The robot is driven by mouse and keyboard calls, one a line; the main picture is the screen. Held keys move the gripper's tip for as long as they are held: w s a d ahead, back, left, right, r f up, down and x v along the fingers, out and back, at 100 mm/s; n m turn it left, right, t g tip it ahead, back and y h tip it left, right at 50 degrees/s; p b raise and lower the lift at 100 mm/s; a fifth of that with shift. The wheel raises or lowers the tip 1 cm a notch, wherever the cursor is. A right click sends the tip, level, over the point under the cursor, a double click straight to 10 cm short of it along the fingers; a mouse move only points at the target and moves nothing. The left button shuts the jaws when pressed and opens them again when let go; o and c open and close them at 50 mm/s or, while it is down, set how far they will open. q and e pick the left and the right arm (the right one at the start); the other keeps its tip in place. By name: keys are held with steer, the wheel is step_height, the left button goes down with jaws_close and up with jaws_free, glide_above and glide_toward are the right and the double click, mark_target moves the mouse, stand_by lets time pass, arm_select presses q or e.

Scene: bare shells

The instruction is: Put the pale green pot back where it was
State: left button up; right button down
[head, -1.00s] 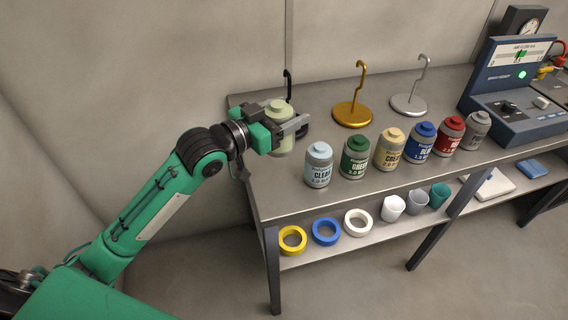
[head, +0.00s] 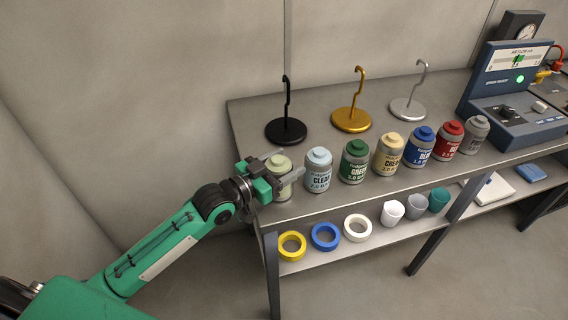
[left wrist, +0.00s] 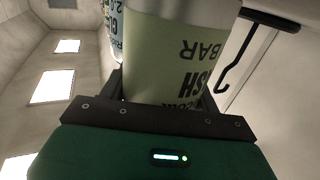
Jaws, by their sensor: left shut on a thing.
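My right gripper is not in view.
Green, cream, blue, red and grey pots continue the row on the table (head: 250,118). Black (head: 286,130), gold (head: 351,120) and silver (head: 408,109) hook stands are behind. A blue instrument (head: 508,90) stands right. Rings and cups sit on the lower shelf.

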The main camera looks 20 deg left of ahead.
arm_select(q)
steer(key=o, duration=1.3)
steer(key=shift+f, duration=0.1)
steer(key=shift+r, duration=0.2)
steer(key=shift+s+a+f, duration=0.15)
steer(key=shift+s+a, duration=0.05)
steer(key=shift+s, duration=0.1)
steer(key=b+v, duration=0.1)
steer(key=v, duration=1)
steer(key=shift+s+a+b, duration=0.1)
steer(key=shift+s+b, duration=0.05)
steer(key=shift+b, duration=0.2)
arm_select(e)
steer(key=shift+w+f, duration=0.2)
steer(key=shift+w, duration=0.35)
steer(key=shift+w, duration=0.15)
